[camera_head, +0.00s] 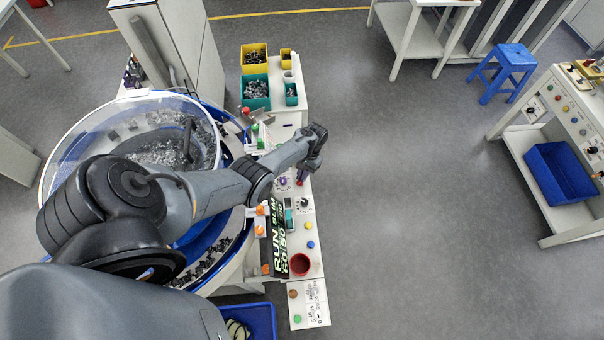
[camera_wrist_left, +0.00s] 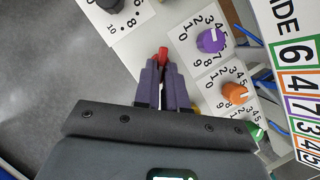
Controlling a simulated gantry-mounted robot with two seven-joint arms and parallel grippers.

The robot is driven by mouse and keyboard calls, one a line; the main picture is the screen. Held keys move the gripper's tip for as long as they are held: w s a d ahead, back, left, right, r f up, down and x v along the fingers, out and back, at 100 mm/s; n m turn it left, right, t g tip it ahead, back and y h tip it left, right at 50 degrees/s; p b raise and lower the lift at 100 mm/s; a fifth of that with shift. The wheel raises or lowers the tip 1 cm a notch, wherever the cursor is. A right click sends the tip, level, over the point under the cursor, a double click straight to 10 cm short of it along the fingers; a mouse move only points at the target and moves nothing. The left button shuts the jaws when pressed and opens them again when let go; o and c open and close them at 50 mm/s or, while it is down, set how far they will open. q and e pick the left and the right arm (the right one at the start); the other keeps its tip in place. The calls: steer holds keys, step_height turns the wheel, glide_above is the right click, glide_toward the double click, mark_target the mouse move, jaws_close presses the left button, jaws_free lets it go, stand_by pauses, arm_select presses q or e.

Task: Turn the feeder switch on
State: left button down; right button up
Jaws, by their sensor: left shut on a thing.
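My left gripper (camera_head: 303,174) reaches from the left over the narrow control panel beside the bowl. In the left wrist view its two fingers (camera_wrist_left: 162,78) are closed together on a small red part (camera_wrist_left: 163,54), whose tip shows between the fingertips. The red part stands on the white panel; its base is hidden by the fingers, and I cannot read a label on it or tell its switch position. My right gripper is not in view.
Beside the fingers are a purple knob (camera_wrist_left: 211,40), an orange knob (camera_wrist_left: 234,94) and a black knob (camera_wrist_left: 110,4) with number dials. The feeder bowl (camera_head: 150,150) stands left of the panel. The floor (camera_head: 400,220) to the right is clear.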

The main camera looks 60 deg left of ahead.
arm_select(q)
steer(key=shift+m, duration=0.3)
steer(key=c, duration=1.2)
jaws_free()
steer(key=shift+w+r, duration=0.2)
steer(key=shift+r, duration=0.25)
steer(key=p+v, duration=0.1)
steer(key=v, duration=0.9)
steer(key=shift+s, duration=0.15)
